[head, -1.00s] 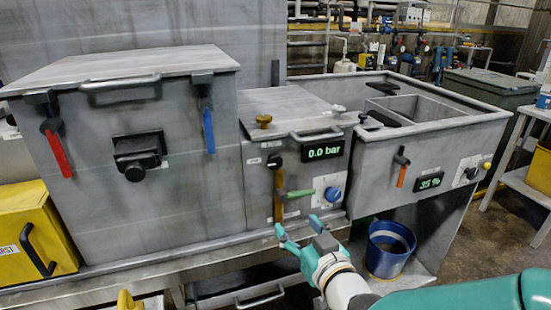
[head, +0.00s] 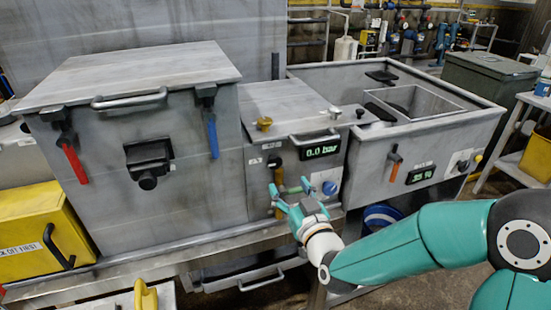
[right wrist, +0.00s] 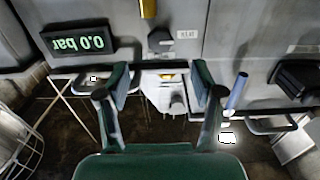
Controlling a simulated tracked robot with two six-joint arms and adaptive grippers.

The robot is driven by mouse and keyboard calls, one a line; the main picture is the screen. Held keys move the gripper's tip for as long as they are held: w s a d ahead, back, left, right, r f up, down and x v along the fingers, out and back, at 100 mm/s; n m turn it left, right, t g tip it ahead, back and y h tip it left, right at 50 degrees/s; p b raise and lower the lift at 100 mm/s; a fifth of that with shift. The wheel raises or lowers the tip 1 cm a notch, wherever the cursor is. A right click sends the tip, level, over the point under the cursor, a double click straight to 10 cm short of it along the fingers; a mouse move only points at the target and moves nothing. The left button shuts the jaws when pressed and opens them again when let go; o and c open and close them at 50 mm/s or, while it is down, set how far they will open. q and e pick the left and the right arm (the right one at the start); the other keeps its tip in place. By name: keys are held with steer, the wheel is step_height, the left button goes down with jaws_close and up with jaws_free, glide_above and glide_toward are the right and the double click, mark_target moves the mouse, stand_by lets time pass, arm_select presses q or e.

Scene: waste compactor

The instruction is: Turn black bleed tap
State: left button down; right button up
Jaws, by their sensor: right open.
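The black bleed tap (head: 275,161) appears to be the small black fitting on the front of the middle grey cabinet, left of the 0.0 bar display (head: 321,150). In the right wrist view it seems to be the black fitting (right wrist: 160,42), beyond the fingertips and near the gap between them. My right gripper (head: 290,194) is open and empty in front of this panel, a little below the tap and apart from it. Its open fingers (right wrist: 160,85) also show in the right wrist view. My left gripper is out of view.
A red lever (head: 75,163) and a blue lever (head: 212,136) hang on the left cabinet. A blue knob (head: 329,188) is right of my gripper. An orange lever (head: 394,170) is on the right tank. A blue bucket (head: 381,216) stands partly hidden behind my arm.

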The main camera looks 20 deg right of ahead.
mark_target(276, 165)
steer(key=w+p, duration=0.2)
steer(key=w, duration=0.7)
steer(key=shift+a, duration=0.15)
steer(key=shift+w, duration=0.1)
steer(key=shift+c, duration=0.3)
